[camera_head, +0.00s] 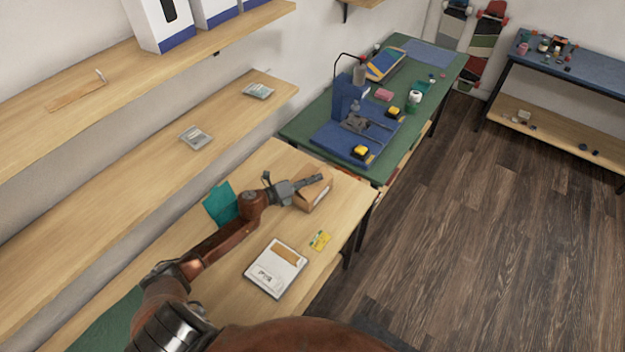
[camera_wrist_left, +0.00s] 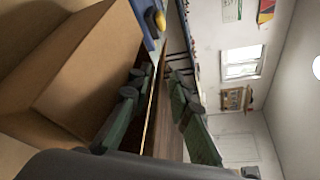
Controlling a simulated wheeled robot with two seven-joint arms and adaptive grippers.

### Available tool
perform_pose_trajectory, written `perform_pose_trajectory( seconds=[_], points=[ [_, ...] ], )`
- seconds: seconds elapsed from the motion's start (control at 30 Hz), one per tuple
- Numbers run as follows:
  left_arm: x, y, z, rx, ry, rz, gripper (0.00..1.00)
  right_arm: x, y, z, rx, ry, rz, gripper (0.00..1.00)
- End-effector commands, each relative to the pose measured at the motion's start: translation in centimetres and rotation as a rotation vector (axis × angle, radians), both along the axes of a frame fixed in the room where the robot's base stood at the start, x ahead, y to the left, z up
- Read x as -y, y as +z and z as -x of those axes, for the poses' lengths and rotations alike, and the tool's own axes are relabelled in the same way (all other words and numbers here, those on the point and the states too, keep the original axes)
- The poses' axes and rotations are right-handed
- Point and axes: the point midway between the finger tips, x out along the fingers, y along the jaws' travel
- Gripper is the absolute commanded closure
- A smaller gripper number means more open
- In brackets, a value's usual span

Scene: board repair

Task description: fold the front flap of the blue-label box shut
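A small brown cardboard box (camera_head: 317,197) sits on the light wooden table, near its far right corner. A pale mark shows on its side, but I cannot make out a blue label. My left gripper (camera_head: 311,181) is at the box's top, partly covering it. I cannot tell from the head view whether it touches. In the left wrist view the box (camera_wrist_left: 85,70) fills the left side, with brown panels at an angle. The left gripper's two dark green fingers (camera_wrist_left: 158,100) are apart with nothing between them. The flap's exact position is unclear. My right gripper is not in view.
A white flat case (camera_head: 262,279) and a yellow card (camera_head: 320,240) lie on the table in front of the box. A teal object (camera_head: 220,204) stands to the left. A green workbench (camera_head: 307,127) with tools adjoins behind. Wooden shelves (camera_head: 115,190) line the left wall.

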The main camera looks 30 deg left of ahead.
Motion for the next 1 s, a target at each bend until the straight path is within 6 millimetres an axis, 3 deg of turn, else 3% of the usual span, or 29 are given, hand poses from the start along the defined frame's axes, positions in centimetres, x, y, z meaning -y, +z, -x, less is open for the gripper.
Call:
perform_pose_trajectory(
  seconds=[0.17, 0.7, 1.0],
  points=[
    [-0.3, -0.1, 0.5, -0.002, 0.001, -0.001, 0.8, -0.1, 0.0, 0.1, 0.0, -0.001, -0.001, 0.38],
    [-3.0, 1.4, 6.6, -0.001, 0.0, -0.001, 0.8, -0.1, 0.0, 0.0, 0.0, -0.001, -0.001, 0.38],
    [-3.3, 1.7, 7.1, 0.0, 0.0, 0.0, 0.8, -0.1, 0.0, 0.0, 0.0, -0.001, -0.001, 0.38]
  ],
)
